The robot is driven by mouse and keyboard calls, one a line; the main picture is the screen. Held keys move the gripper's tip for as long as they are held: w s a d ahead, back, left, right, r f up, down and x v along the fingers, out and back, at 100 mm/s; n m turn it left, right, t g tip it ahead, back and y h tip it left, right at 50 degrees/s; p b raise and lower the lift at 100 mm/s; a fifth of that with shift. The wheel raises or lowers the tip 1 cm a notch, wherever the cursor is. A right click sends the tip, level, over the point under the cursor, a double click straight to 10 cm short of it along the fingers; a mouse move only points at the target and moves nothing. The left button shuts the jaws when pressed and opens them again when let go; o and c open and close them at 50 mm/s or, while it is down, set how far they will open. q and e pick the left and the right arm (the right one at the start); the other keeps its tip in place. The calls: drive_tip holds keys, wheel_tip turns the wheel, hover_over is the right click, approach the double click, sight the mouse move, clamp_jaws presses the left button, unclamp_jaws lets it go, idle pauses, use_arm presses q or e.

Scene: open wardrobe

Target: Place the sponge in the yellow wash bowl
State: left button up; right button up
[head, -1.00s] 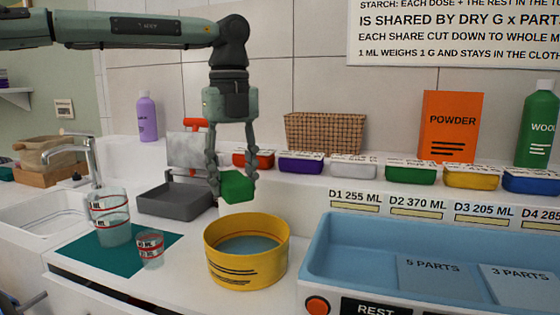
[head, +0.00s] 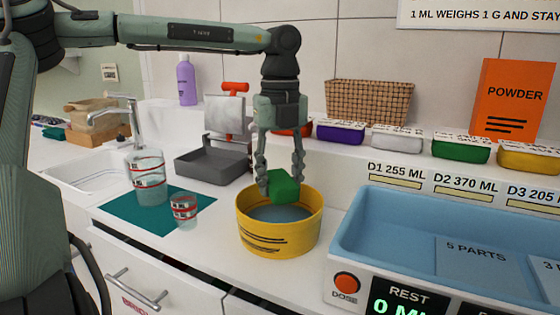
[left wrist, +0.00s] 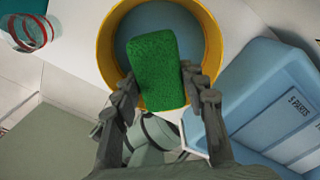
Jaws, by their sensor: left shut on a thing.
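The sponge (head: 281,187) is a green block between the fingers of my left gripper (head: 280,178), which is shut on it. The yellow wash bowl (head: 277,238) is a round tub on the counter with bluish liquid inside. In the head view the sponge hangs at the bowl's far rim, over its opening. In the left wrist view the sponge (left wrist: 156,68) lies between the fingertips (left wrist: 160,90) and overlaps the opening and near rim of the bowl (left wrist: 213,50). The sponge's exact height above the liquid is hard to tell. My right gripper is not in view.
A blue divided tray (head: 375,235) stands right of the bowl. A small cup (head: 184,210) and a larger measuring jug (head: 150,178) stand on a teal mat (head: 150,222) to the left. A grey tray (head: 213,166) sits behind. Several coloured boxes line the ledge.

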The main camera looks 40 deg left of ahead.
sight(280, 178)
use_arm(q)
drive_tip(key=shift+f, duration=1.65)
drive_tip(key=o, duration=0.9)
drive_tip(key=shift+r, duration=0.1)
wheel_tip(280, 178, up, 7)
drive_tip(key=shift+f, duration=0.1)
